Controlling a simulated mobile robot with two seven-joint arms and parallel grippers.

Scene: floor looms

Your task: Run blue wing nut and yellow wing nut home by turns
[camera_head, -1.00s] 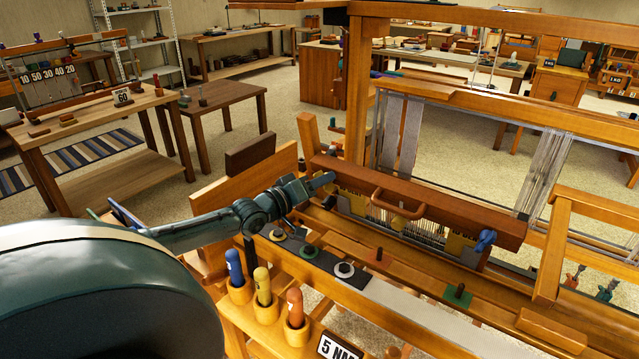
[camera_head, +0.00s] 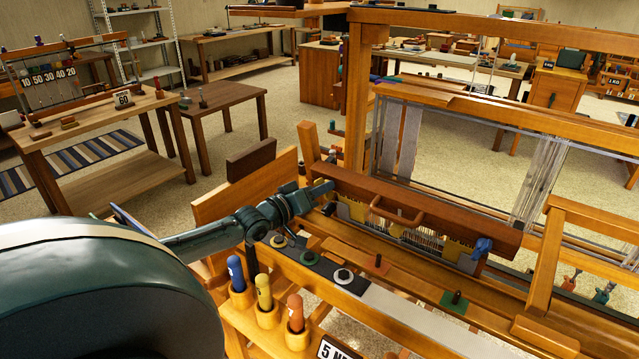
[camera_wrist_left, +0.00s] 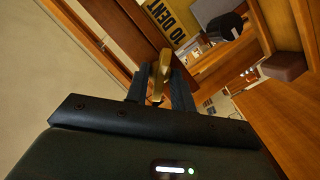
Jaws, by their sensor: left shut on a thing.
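The blue wing nut (camera_head: 482,247) sits at the right end of the dark red-brown beater cap (camera_head: 440,217) on the loom. My left gripper (camera_head: 321,188) is at the cap's left end. In the left wrist view my left gripper (camera_wrist_left: 160,88) is shut on the yellow wing nut (camera_wrist_left: 158,76), which shows as a narrow brass-yellow piece between the dark fingers. In the head view the yellow wing nut is hidden by the gripper. My right gripper is out of view.
A yellow reed marked "10 DENT" (camera_wrist_left: 168,22) lies just beyond the fingers. A wooden handle (camera_head: 397,210) stands out from the cap. Blue, yellow and orange pegs (camera_head: 264,290) stand in cups at the loom's near side. A loom upright (camera_head: 545,255) rises right of the blue wing nut.

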